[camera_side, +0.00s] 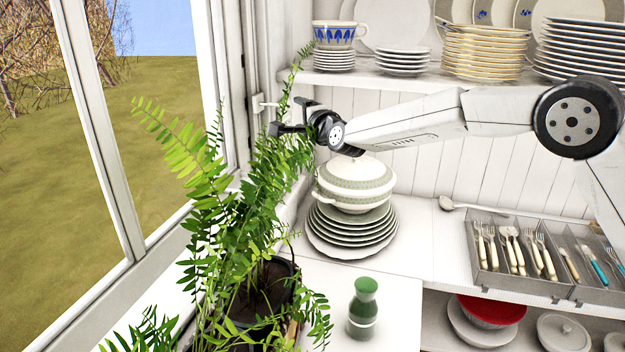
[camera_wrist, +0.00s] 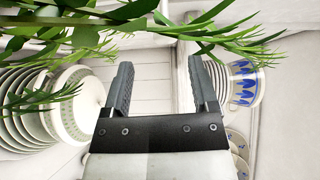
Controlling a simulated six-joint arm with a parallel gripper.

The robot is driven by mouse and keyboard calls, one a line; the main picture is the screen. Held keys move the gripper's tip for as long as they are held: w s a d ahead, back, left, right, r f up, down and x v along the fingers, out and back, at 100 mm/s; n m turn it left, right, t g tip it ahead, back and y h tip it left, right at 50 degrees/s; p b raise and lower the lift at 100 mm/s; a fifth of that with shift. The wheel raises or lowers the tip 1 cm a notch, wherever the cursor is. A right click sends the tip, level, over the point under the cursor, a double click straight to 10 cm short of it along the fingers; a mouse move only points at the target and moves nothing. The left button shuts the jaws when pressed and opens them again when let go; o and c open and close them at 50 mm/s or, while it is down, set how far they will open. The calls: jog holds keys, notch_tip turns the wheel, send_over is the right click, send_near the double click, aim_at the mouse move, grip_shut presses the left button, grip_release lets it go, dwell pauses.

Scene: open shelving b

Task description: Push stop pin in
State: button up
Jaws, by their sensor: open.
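My gripper (camera_side: 284,116) is at the window side of the shelving, just right of the window frame and behind the upper fern fronds. In the wrist view my gripper (camera_wrist: 161,68) has its two dark fingers wide apart with nothing between them. A small white fitting (camera_side: 259,103) sticks out from the window frame, just left of my gripper in the side view. I cannot tell whether the stop pin is part of it. No pin can be made out in the wrist view, where leaves cover the upper part.
A potted fern (camera_side: 262,290) stands close below my gripper, its fronds reaching up around it. A lidded tureen (camera_side: 355,186) sits on stacked plates beneath my wrist. A blue-patterned cup (camera_side: 335,33) stands on the upper shelf. A green-topped jar (camera_side: 363,308) stands in front.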

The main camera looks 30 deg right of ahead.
aim_at(290, 107)
jog(key=shift+w+a+r+m, duration=0.1)
jog(key=shift+w+r+m, duration=0.1)
jog(key=shift+r+m, duration=0.1)
jog(key=shift+w, duration=0.2)
jog(key=shift+w, duration=3.65)
grip_shut()
